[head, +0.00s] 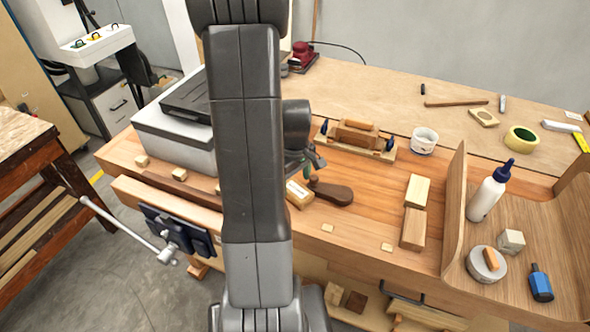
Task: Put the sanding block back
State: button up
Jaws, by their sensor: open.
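My gripper (314,163) hangs over the middle of the workbench, partly hidden behind my arm. It is open, with a small green thing showing beside its fingers. Just below it, a small tan block with a pale label (299,194) lies on the bench; its left side is partly covered by my arm. It may be the sanding block, but I cannot tell for sure. A dark brown rounded wooden piece (333,193) lies just right of it. Two more wooden blocks, a pale one (418,190) and a browner one (413,229), lie further right.
A wooden clamping jig (356,137) and a white tub (424,141) stand behind. A curved wood lamination (455,205) at right holds a glue bottle (486,192), a round tin (487,266) and a blue bottle (540,283). A grey case (170,135) stands left.

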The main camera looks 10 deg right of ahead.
aim_at(295, 188)
notch_tip(295, 188, up, 12)
jog(key=shift+b, duration=0.4)
notch_tip(295, 188, down, 12)
jog(key=shift+r+p, duration=0.2)
jog(key=shift+p, duration=0.15)
jog(key=shift+r, duration=0.5)
dwell(0.4)
